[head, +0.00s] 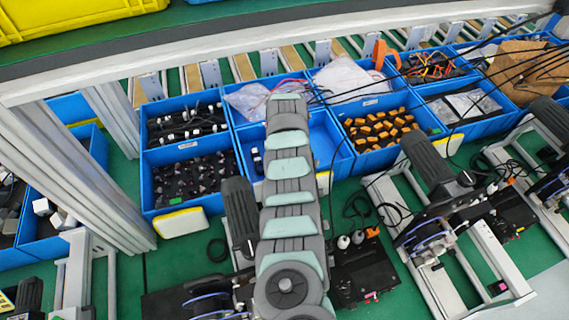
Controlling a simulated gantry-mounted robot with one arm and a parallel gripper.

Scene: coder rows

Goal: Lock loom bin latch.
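Two-compartment blue bins stand in a row along the rack. One at the right back holds red and orange wires (430,65), and I cannot tell for sure that it is the loom bin. An upright orange piece (379,54) stands at the back edge, left of those wires; I cannot tell whether it is a latch or how it is set. My grey and pale green arm reaches from the bottom middle over the middle bin (337,168). My gripper does not show, and the arm covers part of that bin.
Black-handled bench devices (440,185) on metal frames stand in front of the bins. Black cables (465,85) hang across the right side. Grey posts (75,160) stand at left. Green floor (180,262) shows between them.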

